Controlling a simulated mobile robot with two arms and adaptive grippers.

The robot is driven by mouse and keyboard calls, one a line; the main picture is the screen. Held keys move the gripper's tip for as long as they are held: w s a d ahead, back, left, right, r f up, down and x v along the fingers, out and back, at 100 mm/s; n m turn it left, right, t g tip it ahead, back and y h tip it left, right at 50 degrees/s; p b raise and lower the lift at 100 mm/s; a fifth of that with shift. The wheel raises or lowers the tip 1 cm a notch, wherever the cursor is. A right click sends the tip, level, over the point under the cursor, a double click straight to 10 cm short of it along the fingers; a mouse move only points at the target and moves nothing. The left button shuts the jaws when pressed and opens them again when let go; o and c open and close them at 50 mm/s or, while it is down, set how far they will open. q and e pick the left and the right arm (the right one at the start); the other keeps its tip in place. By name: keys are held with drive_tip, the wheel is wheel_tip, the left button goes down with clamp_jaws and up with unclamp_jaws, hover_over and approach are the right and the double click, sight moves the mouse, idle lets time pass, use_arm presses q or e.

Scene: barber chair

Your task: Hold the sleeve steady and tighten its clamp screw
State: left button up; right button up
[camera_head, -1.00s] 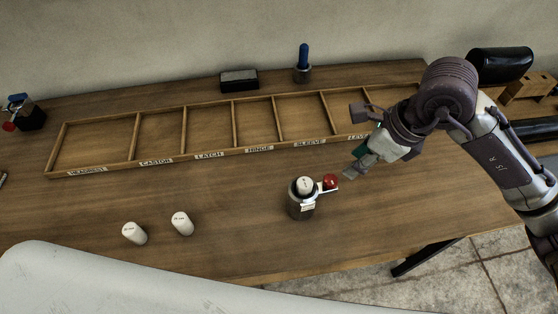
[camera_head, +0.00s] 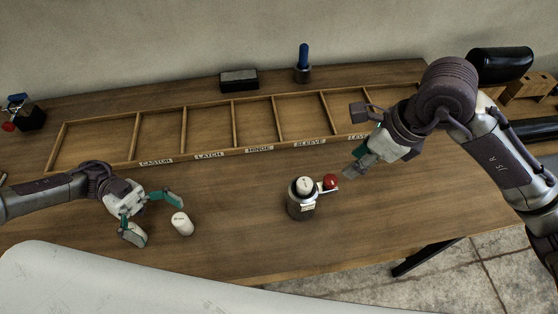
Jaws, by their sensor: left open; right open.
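The sleeve (camera_head: 301,205) is a dark metal cylinder standing upright on the table, with a white-topped piece in its mouth. Its clamp screw (camera_head: 330,182) shows as a red knob on a short arm at its right. My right gripper (camera_head: 357,145) is open and empty, above the table up and to the right of the red knob, apart from it.
A wooden tray (camera_head: 185,135) with labelled, empty-looking compartments runs along the back. Behind it are a black block (camera_head: 239,79) and a blue-handled tool in a holder (camera_head: 303,65). A white padded surface (camera_head: 130,285) fills the front left. The table between the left gripper and sleeve is clear.

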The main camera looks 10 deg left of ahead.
use_arm(q)
drive_tip(key=w+d+m+g+y, duration=0.2)
drive_tip(key=d+m+g+y, duration=0.25)
drive_tip(key=d, duration=0.45)
drive_tip(key=n+t+y, duration=0.7)
drive_tip(key=t+y, duration=0.2)
drive_tip(key=t, duration=0.2)
approach(302, 195)
drive_tip(key=shift+n+h, duration=0.25)
drive_tip(key=x, duration=0.4)
drive_tip(key=w+a+x, duration=0.1)
drive_tip(key=x, duration=0.8)
drive_tip(key=shift+w+a+f, duration=0.2)
drive_tip(key=shift+a+f, duration=0.05)
drive_tip(key=shift+f, duration=0.05)
drive_tip(key=c, duration=1.5)
